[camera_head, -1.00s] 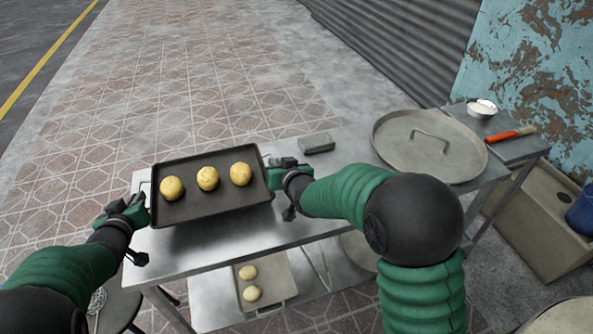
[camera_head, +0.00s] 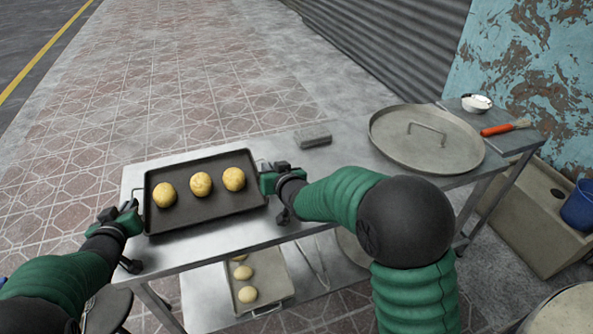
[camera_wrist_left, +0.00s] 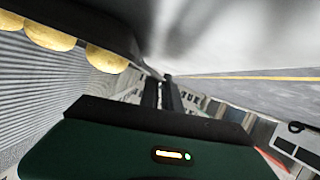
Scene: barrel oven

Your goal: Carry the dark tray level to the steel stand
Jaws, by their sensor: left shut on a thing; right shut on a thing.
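The dark tray (camera_head: 215,211) carries three yellow dough balls (camera_head: 200,184) in a row and looks about level. It is over the left part of the steel stand's top (camera_head: 345,157); I cannot tell whether it touches the top. My left gripper (camera_head: 138,208) is shut on the tray's left end. My right gripper (camera_head: 265,178) is shut on its right end. In the left wrist view, the left fingers (camera_wrist_left: 163,95) show close to the tray's dark underside or wall (camera_wrist_left: 100,20), with dough balls (camera_wrist_left: 50,34) at the upper left.
A grey block (camera_head: 313,136) lies on the stand, right of the tray. A large round lid (camera_head: 405,155), a white bowl (camera_head: 476,103) and a red-handled brush (camera_head: 503,129) are further right. A smaller tray (camera_head: 280,287) with dough balls sits on the lower shelf.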

